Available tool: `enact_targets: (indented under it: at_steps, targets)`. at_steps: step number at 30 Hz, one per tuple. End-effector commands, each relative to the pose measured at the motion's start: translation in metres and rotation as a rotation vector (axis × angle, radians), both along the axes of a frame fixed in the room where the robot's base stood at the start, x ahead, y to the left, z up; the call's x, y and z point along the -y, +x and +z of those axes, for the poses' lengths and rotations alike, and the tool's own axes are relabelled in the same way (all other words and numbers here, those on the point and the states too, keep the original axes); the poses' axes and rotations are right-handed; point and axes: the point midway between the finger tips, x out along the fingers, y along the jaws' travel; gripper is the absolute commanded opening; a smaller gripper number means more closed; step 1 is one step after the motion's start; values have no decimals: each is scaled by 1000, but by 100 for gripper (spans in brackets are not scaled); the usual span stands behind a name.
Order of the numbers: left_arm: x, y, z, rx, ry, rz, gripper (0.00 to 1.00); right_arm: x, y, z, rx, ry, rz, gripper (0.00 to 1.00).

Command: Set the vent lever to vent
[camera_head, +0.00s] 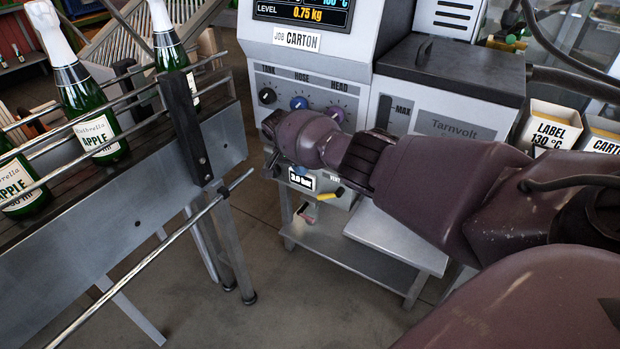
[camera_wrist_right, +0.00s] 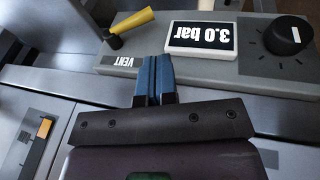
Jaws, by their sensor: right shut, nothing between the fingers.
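The vent lever (camera_wrist_right: 131,21) has a yellow handle on a dark pivot. It sits on a grey panel above the VENT label (camera_wrist_right: 124,62) in the right wrist view, where the lettering is upside down. The handle slants from the pivot up and to the right. In the head view the yellow handle (camera_head: 326,194) shows below my right wrist. My right gripper (camera_wrist_right: 154,64) is shut and empty, its blue fingertips at the panel edge, to the right of the lever's pivot and apart from it. My left gripper is not in view.
A 3.0 bar display (camera_wrist_right: 201,37) and a black knob (camera_wrist_right: 289,35) sit on the same panel. A conveyor (camera_head: 130,215) with bottles stands at left. Label bins (camera_head: 550,125) stand at right. Floor between conveyor and machine is clear.

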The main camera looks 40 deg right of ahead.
Motion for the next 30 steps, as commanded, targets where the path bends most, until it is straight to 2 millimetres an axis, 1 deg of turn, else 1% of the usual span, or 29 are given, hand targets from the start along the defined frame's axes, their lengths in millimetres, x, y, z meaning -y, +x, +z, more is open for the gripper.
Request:
enact_targets:
  at_steps: [1, 3, 9, 21, 23, 26, 29, 30]
  targets:
    - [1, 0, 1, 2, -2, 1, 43, -5, 4, 8, 2, 1, 2, 0]
    - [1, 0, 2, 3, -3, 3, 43, -9, 8, 17, 3, 0, 2, 0]
    - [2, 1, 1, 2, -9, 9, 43, -16, 14, 29, 1, 1, 1, 0]
    - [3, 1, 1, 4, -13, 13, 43, -17, 15, 31, 0, 0, 1, 0]
    - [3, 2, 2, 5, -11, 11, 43, -16, 13, 30, -3, 0, -1, 0]
    - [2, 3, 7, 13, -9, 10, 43, -14, 4, 24, -18, 0, -4, 0]
    - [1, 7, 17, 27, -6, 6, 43, -21, -14, 6, -51, 17, -4, 0]
    - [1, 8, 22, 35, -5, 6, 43, -27, -24, -4, -68, 33, -5, 0]
